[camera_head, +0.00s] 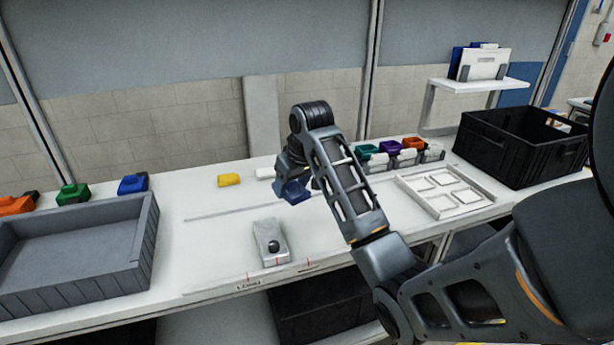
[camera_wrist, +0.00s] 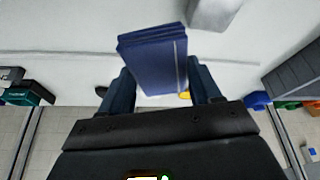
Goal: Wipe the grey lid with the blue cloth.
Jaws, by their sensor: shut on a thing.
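The grey lid (camera_head: 266,232) with a dark round knob lies near the front edge of the white table. In the wrist view, a grey piece cut off at the top edge (camera_wrist: 215,12) looks like the same lid. My gripper (camera_head: 292,180) is behind and slightly right of the lid, above the table. It is shut on the blue cloth (camera_head: 294,192), a folded dark-blue block that hangs below it. In the wrist view the cloth (camera_wrist: 153,65) sits between both fingers, apart from the lid. My arm partly covers the gripper in the head view.
A grey tray (camera_head: 60,290) stands at left, with orange, green and blue items behind it. A yellow block (camera_head: 229,180) lies behind the lid. Coloured clips (camera_head: 390,147), a white framed tray (camera_head: 440,208) and a black crate (camera_head: 470,140) are at right. Table around the lid is clear.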

